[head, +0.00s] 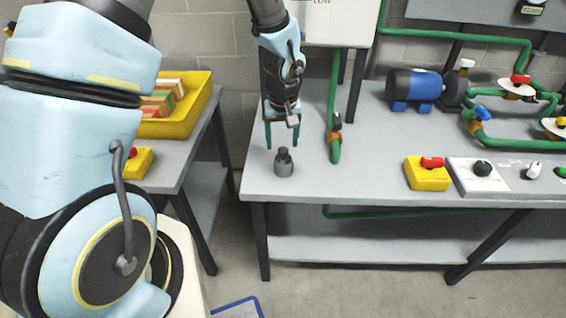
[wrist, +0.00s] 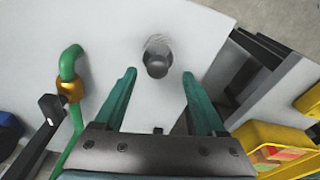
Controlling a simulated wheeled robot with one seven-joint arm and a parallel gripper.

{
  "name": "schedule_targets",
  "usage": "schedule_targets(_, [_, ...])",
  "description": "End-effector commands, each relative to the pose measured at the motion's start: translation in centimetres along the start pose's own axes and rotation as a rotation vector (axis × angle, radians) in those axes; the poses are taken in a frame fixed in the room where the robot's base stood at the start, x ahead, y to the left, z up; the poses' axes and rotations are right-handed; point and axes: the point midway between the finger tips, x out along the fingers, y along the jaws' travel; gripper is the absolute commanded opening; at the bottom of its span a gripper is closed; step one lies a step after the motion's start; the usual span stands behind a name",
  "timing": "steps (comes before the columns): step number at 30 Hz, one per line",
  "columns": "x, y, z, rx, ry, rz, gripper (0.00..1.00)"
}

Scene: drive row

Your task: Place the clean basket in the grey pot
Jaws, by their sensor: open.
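A small grey pot (head: 284,170) stands upright on the left end of the grey bench, near its front edge. A darker rounded piece (head: 284,153) shows at its top; I cannot tell whether this is the basket or part of the pot. In the wrist view the dark piece (wrist: 157,66) lies ahead, between the lines of the fingers. My gripper (head: 282,144) points down above and just behind the pot, with its green fingers apart and nothing between them. I cannot make out a separate clean basket in either view.
A green pipe (head: 335,105) with an orange fitting rises right of my gripper. A yellow box with a red knob (head: 428,173) and a blue motor (head: 414,86) are farther right. A yellow crate (head: 190,121) is on the left table, across a gap.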

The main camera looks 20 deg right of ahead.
Motion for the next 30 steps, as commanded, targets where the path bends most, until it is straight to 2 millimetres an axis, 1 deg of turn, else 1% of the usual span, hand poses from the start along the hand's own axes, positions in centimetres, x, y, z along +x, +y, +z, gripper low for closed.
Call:
schedule_targets(9, [3.7,0.3,-0.1,0.001,-0.003,-0.003,0.73])
schedule_targets(13, [4.4,0.4,-0.1,-0.001,-0.002,-0.002,0.73])
schedule_targets(20, [4.5,0.4,-0.2,-0.001,-0.001,-0.001,0.73])
schedule_targets(30, [4.5,0.3,-0.2,-0.001,-0.001,-0.001,0.35])
